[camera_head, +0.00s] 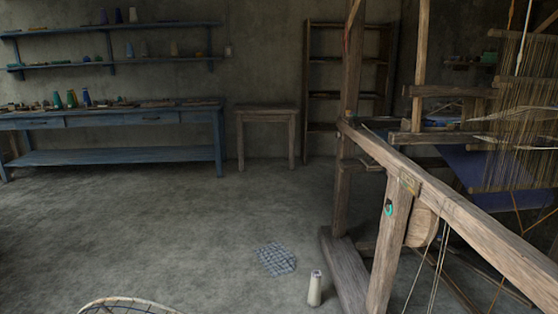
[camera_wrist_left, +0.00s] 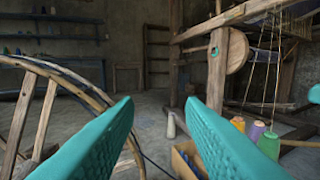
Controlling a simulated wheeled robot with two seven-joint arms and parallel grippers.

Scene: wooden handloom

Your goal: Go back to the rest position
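My left gripper (camera_wrist_left: 159,100) shows in the left wrist view as two teal fingers with a wide gap between them. It is open, and nothing is held between the fingers. Neither gripper shows in the head view. A small teal piece (camera_wrist_left: 314,95) at the right edge of the left wrist view has the same colour as my fingers and may be part of my right gripper; its state cannot be made out. The wooden loom (camera_head: 455,205) stands at the right in the head view and behind the fingers in the left wrist view (camera_wrist_left: 217,70).
A white cone (camera_head: 314,288) stands on the floor near a patterned cloth (camera_head: 276,258). A curved wooden wheel rim (camera_wrist_left: 75,78) is close at left. A wooden box (camera_wrist_left: 183,160) and coloured spools (camera_wrist_left: 268,145) are at right. A blue table (camera_head: 110,156) stands behind open floor.

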